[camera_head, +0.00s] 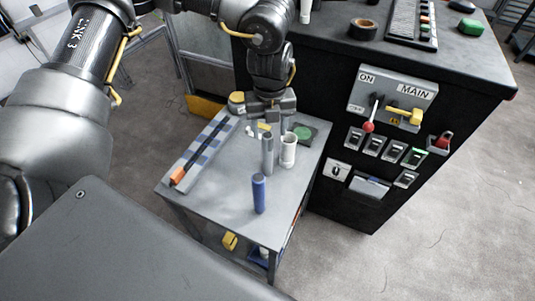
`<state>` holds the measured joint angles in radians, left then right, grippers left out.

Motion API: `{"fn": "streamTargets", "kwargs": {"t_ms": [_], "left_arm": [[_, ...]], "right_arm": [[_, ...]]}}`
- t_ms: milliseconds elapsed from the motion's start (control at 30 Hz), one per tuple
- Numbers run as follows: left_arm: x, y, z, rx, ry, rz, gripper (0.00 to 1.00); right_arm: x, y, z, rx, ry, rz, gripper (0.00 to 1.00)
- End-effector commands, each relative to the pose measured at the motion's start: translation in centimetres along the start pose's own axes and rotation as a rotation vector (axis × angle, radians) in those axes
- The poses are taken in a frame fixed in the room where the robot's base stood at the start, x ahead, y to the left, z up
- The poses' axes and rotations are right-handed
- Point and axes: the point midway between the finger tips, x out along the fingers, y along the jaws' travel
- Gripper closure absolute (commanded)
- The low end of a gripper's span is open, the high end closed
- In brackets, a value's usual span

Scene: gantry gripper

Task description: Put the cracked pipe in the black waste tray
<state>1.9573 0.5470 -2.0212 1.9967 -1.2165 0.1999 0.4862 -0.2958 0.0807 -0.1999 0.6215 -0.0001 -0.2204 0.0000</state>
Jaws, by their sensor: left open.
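Three upright cylinders stand on a small grey table (225,210): a grey one (267,158), a white one (288,148) and a blue one (259,195). No crack is clear at this size, so I cannot tell which is the cracked pipe. My left gripper (268,122) is open and points down over the table's far part, just above and behind the grey cylinder. I cannot tell whether it touches anything. A dark flat piece with a green disc (303,132) lies behind the white cylinder. I cannot make out a black waste tray for certain. My right gripper is out of view.
A blue-striped strip with a black bar and orange end (177,176) lies along the table's left side. A black cabinet with a MAIN switch panel (392,97) stands close on the right. A yellow item (229,241) sits on the lower shelf. The table's front left is clear.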

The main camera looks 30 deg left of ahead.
Motion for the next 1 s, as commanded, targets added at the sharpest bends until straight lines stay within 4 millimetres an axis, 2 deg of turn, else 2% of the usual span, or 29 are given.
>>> {"fn": "streamTargets", "kwargs": {"t_ms": [167,300,600,1000], "left_arm": [[2.2,0.7,-0.5,0.001,0.003,0.005,0.46],[4.1,0.7,-0.5,0.000,0.002,0.004,0.46],[4.8,0.6,-0.4,-0.001,0.000,0.001,0.46],[4.8,0.7,-0.4,-0.001,0.000,0.001,0.97]], "right_arm": [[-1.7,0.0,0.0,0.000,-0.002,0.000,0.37],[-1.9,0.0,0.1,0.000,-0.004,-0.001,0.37],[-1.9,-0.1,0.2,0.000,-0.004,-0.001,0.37],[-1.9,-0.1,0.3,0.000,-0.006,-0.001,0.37]]}}
